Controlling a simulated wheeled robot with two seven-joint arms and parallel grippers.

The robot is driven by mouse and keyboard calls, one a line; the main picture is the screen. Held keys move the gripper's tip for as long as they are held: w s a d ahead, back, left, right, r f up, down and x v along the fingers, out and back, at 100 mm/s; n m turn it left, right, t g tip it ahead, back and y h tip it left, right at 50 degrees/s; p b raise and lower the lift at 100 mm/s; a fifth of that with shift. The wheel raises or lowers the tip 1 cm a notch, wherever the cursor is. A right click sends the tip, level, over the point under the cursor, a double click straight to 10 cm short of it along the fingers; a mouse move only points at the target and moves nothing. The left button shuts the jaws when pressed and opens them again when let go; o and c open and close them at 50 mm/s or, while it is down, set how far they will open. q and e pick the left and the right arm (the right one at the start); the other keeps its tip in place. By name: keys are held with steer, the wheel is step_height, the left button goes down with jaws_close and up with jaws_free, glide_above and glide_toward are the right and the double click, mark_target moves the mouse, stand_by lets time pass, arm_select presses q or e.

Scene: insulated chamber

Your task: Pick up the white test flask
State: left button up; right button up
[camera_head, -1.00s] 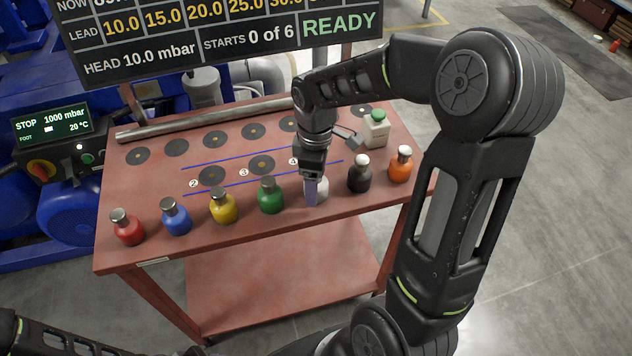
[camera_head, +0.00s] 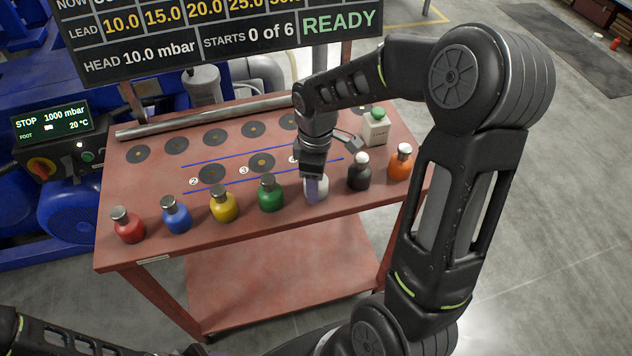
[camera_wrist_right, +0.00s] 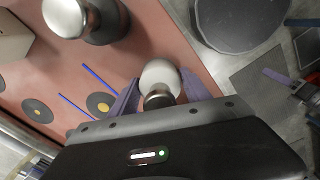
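The white test flask (camera_head: 322,187) stands upright in the front row on the red table, between the green and black flasks. My right gripper (camera_head: 314,190) is lowered over it from above and partly hides it. In the right wrist view the white flask (camera_wrist_right: 160,77) with its dark metallic cap lies between the two purple fingers of my right gripper (camera_wrist_right: 160,85). One finger is on each side, close to its body; firm contact cannot be made out. The gripper looks open. My left gripper is out of view; only part of my left arm shows at bottom left.
The green flask (camera_head: 271,194) stands left of the white one and the black flask (camera_head: 359,174) close on its right. Red, blue, yellow and orange flasks share the row. A pale bottle with green cap (camera_head: 376,128) stands behind. Dark round spots behind the row are empty.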

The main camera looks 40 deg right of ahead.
steer(key=c, duration=1.1)
steer(key=shift+r, duration=0.1)
step_height(320, 180, up, 10)
steer(key=shift+f+b, duration=0.1)
steer(key=shift+b, duration=0.4)
